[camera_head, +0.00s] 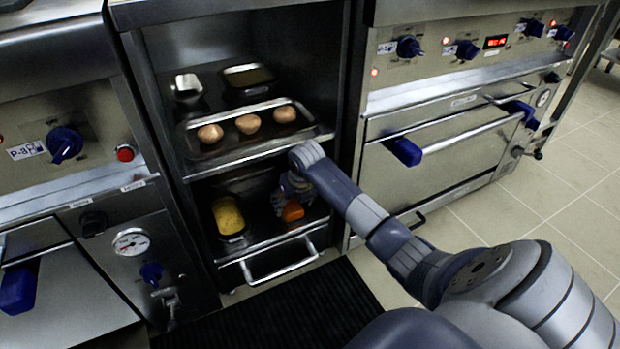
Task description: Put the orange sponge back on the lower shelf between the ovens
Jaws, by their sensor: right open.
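The orange sponge (292,211) lies on the lower shelf (262,243) between the two ovens, near its front right. My right arm reaches into the lower compartment from the right. My right gripper (284,202) is open, just above and beside the sponge. Its fingers are dark and small here, so I cannot tell whether they touch the sponge. My left gripper is not in view.
A yellow item in a dark tray (229,217) sits left of the sponge. The upper shelf above my wrist holds a tray (221,152) with several round brown items. Ovens (435,150) flank the opening. A handle (279,274) sticks out below, above a black mat (290,310).

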